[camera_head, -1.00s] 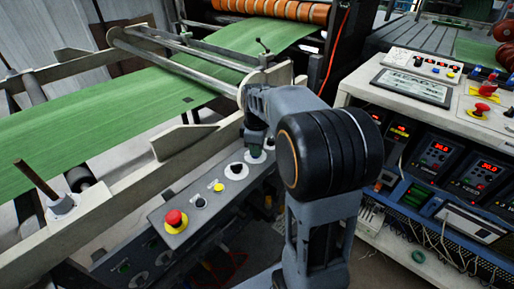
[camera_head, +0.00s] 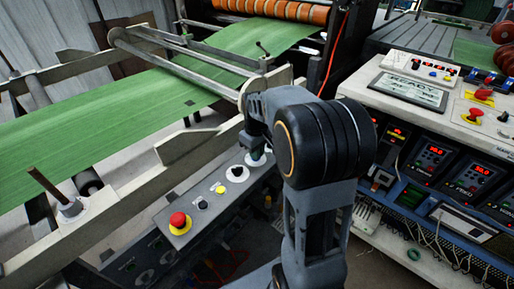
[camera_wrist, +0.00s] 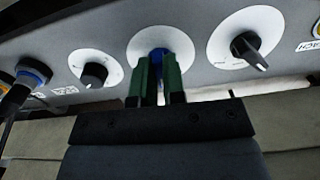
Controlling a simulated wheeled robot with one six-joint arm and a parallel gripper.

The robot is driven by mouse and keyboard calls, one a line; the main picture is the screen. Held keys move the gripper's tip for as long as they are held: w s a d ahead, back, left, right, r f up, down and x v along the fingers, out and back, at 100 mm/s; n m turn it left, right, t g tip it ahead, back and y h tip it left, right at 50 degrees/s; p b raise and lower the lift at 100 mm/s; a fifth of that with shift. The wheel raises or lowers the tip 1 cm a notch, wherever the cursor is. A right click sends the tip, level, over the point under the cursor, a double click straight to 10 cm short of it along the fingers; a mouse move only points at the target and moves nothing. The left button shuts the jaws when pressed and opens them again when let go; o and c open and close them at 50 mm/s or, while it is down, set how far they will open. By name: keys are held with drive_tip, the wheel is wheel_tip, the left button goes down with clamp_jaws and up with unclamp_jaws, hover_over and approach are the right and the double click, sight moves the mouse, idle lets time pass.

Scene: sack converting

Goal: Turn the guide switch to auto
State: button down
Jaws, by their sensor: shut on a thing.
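In the head view, my gripper (camera_head: 256,158) reaches down to the far part of the sloped grey control panel (camera_head: 185,238). The blue knob is hidden there behind the gripper.
Black knobs on white discs flank the held one: a left knob (camera_wrist: 95,75) and a right knob (camera_wrist: 248,52). A red emergency button (camera_head: 178,219) and a yellow button (camera_head: 220,189) sit nearer on the panel. A beige rail and green web (camera_head: 90,150) run behind. An instrument cabinet (camera_head: 365,92) stands right.

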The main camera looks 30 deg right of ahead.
drive_tip(key=m+p, duration=0.2)
drive_tip(key=m, duration=0.3)
drive_tip(key=shift+m, duration=0.4)
idle(0.4)
drive_tip(key=c, duration=1.2)
unclamp_jaws()
drive_tip(key=shift+a, duration=0.1)
wheel_tip(320, 180, up, 14)
drive_tip(key=p, duration=0.2)
drive_tip(key=shift+w+f, duration=0.1)
